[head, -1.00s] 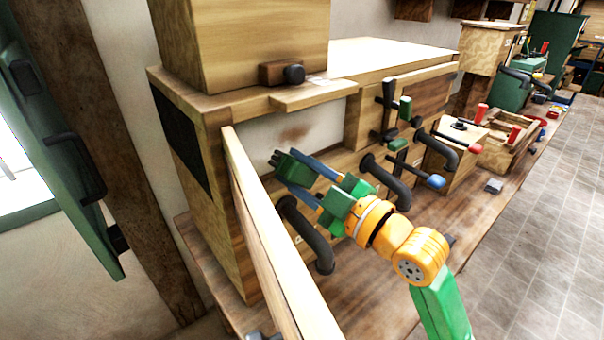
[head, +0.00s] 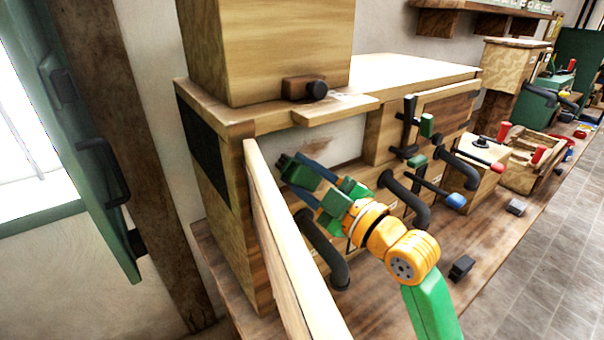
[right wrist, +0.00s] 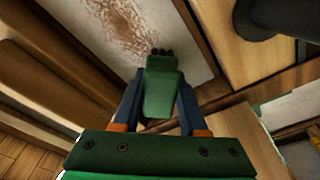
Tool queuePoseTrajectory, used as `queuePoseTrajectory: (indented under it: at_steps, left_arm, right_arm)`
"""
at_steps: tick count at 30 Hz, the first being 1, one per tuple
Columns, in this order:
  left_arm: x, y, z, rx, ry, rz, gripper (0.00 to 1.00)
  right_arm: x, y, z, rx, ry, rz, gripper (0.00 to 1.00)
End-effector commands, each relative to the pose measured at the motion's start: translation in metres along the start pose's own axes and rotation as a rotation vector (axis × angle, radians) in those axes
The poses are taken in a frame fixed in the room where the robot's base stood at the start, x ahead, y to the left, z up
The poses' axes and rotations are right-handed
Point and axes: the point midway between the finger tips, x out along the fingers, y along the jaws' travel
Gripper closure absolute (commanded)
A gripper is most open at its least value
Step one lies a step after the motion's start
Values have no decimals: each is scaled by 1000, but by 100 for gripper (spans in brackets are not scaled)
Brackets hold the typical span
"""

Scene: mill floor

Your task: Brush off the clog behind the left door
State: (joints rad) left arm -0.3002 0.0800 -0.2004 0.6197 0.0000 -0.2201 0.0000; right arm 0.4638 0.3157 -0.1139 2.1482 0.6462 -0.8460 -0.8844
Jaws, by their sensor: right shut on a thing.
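The left door (head: 285,250) is a wooden panel swung open toward me on the cabinet (head: 228,240). Behind it, a pale inner wall (head: 335,145) shows. In the right wrist view, a brown speckled clog (right wrist: 130,28) lies on that pale surface. My right gripper (head: 325,190) reaches into the opening beside the door. It is shut on a green brush (head: 300,172) with dark bristles. The brush also shows in the right wrist view (right wrist: 162,90), its bristles just below the clog's edge; whether they touch it I cannot tell. My left gripper is not in view.
Black bent pipes (head: 325,250) stick out in front of the cabinet, close to my right arm. A blue-tipped lever (head: 455,200) stands to the right. A small black block (head: 461,268) lies on the bench. A green shutter (head: 95,150) hangs at left.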

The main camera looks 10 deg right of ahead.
Motion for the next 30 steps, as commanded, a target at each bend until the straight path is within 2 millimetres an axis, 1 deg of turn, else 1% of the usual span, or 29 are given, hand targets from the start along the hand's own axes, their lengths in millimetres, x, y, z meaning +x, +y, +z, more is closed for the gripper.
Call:
queuePoseTrajectory:
  at_steps: [30]
  left_arm:
    - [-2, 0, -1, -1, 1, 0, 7]
  right_arm:
    - [20, 0, 3, 0, 0, 0, 100]
